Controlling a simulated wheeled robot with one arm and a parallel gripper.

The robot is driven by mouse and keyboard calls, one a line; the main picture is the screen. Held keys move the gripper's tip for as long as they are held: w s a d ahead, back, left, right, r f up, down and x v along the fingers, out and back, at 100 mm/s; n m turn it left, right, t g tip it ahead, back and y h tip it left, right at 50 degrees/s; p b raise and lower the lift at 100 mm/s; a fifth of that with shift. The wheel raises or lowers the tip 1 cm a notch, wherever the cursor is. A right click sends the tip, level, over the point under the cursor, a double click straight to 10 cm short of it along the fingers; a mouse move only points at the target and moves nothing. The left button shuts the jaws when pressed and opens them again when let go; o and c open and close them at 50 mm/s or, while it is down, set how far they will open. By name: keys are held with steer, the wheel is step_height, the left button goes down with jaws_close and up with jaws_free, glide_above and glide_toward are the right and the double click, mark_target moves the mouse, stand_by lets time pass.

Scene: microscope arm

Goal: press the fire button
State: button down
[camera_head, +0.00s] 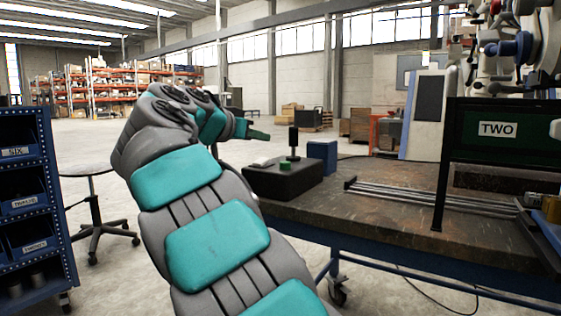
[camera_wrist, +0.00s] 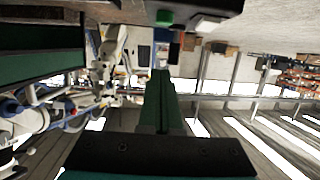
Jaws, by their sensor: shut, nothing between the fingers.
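A black control box (camera_head: 283,181) sits on the near left corner of the workbench. A green button (camera_head: 285,165) rises from its top, with an upright black stick (camera_head: 293,142) just behind it. No label shows on the button, so I cannot confirm it is the fire button. My gripper (camera_head: 264,135) is shut and empty, pointing right, above and left of the button and apart from it. In the upside-down wrist view, the shut green fingers (camera_wrist: 160,75) point toward the box (camera_wrist: 215,6), and a green button (camera_wrist: 164,17) shows beyond their tips.
A small blue box (camera_head: 322,156) stands behind the control box. Metal rods (camera_head: 430,195) lie along the workbench (camera_head: 385,228). A dark frame with a green panel marked TWO (camera_head: 497,130) stands at the right. A blue bin rack (camera_head: 35,200) and a stool (camera_head: 92,172) are at the left.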

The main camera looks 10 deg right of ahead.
steer(key=shift+a+r, duration=0.1)
steer(key=shift+a, duration=0.1)
steer(key=p, duration=0.1)
glide_above(281, 171)
steer(key=shift+w+f, duration=0.25)
steer(key=shift+f, duration=1.85)
steer(key=shift+f+b, duration=0.35)
steer(key=shift+f, duration=0.75)
steer(key=shift+f, duration=0.15)
